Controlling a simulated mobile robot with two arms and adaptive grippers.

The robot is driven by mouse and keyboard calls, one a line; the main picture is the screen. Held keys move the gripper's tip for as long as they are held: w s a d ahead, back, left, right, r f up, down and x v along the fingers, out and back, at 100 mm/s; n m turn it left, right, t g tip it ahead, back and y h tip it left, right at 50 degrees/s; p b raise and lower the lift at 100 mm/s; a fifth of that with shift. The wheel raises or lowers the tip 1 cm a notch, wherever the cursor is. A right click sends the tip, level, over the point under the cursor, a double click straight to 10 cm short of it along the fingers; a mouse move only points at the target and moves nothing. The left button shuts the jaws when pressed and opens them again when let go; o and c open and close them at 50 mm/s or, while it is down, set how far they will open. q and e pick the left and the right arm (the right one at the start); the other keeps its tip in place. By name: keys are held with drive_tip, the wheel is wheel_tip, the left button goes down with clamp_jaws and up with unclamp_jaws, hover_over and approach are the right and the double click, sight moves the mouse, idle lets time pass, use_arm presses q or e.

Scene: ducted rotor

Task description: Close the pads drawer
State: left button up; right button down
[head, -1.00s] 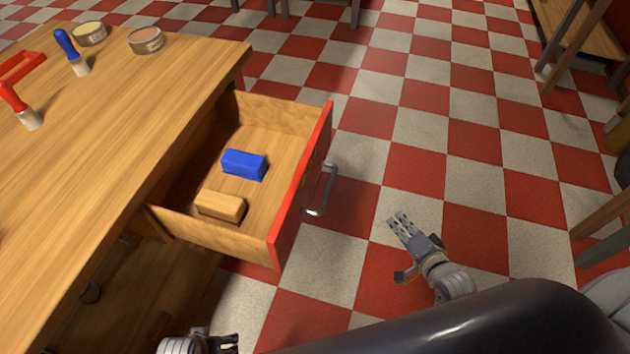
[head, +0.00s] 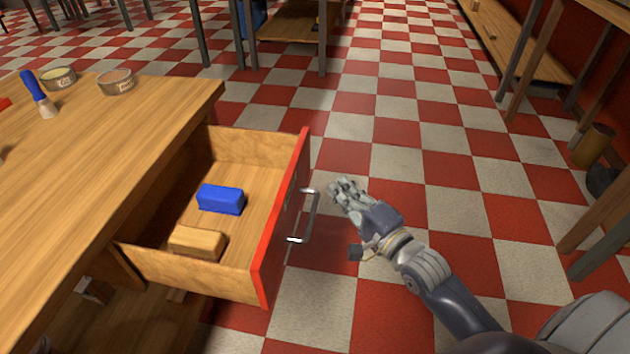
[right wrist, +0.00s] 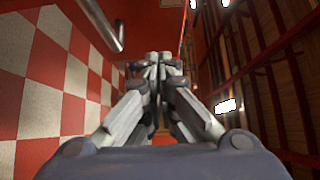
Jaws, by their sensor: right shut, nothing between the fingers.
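The pads drawer (head: 283,215) stands pulled out from the wooden table, with a red front and a metal bar handle (head: 312,215). Inside it lie a blue block (head: 220,199) and a tan block (head: 198,241). My right gripper (head: 341,184) is shut and empty, just right of the handle and apart from it. In the right wrist view the shut fingers (right wrist: 156,62) point ahead, with a piece of the metal handle (right wrist: 105,25) at upper left and a red surface ahead. My left gripper is not in view.
Checkered floor right of the drawer is open. Shelving and table legs stand at the far right and back.

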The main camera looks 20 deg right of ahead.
sight(319, 194)
drive_tip(key=w+a, duration=0.2)
drive_tip(key=w, duration=0.1)
drive_tip(key=w+a+b, duration=0.1)
drive_tip(key=w, duration=0.1)
drive_tip(key=shift+a, duration=0.15)
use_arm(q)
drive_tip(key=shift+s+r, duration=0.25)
use_arm(e)
drive_tip(key=shift+w+a, duration=0.2)
drive_tip(key=shift+a, duration=0.15)
drive_tip(key=shift+w, duration=0.1)
